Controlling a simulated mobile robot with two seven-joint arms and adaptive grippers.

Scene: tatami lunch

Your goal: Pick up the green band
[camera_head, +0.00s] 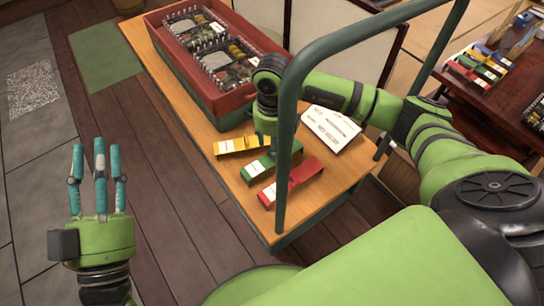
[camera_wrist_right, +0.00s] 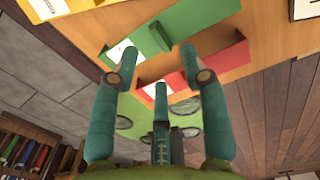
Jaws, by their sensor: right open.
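The green band (camera_head: 262,168) lies on the wooden cart top between the yellow band (camera_head: 238,146) and the red band (camera_head: 290,184). It has a white label at its left end and a raised loop. My right gripper (camera_head: 277,146) is over it, partly hidden by the cart's rail. In the right wrist view the fingers of the right gripper (camera_wrist_right: 161,70) are spread and empty, with the green band (camera_wrist_right: 195,17) just beyond them and the red band (camera_wrist_right: 232,60) beside it. I cannot tell if they touch. My left gripper (camera_head: 98,165) is open and empty, left of the cart.
A red crate (camera_head: 170,72) with packed boxes stands at the back of the cart top (camera_head: 232,192). A dark green rail (camera_head: 287,165) rises at the cart's front. A white printed card (camera_head: 333,127) lies right of the bands. Another table (camera_head: 500,105) with bands is at right.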

